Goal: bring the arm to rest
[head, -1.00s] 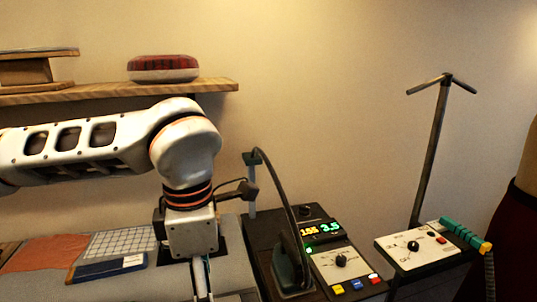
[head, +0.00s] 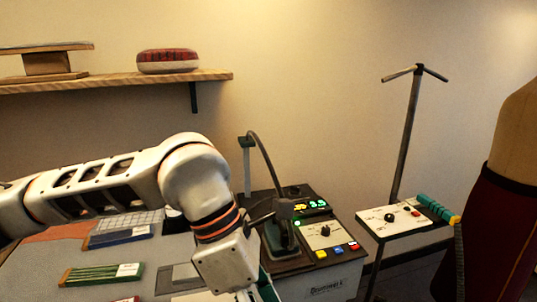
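My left arm comes in from the left, bent downward at its elbow. The top of my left gripper (head: 252,292) shows at the bottom edge, over the table (head: 185,250). Its fingertips are cut off by the frame, so I cannot tell whether it is open or shut, or holds anything. My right gripper is not in view.
A black iron station (head: 334,276) with lit displays and an iron (head: 281,236) stands right of my arm. Farther right are a steamer unit (head: 397,219) with a pole and a dress form (head: 505,225). A wooden shelf (head: 130,82) holds a red and white cushion (head: 168,60).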

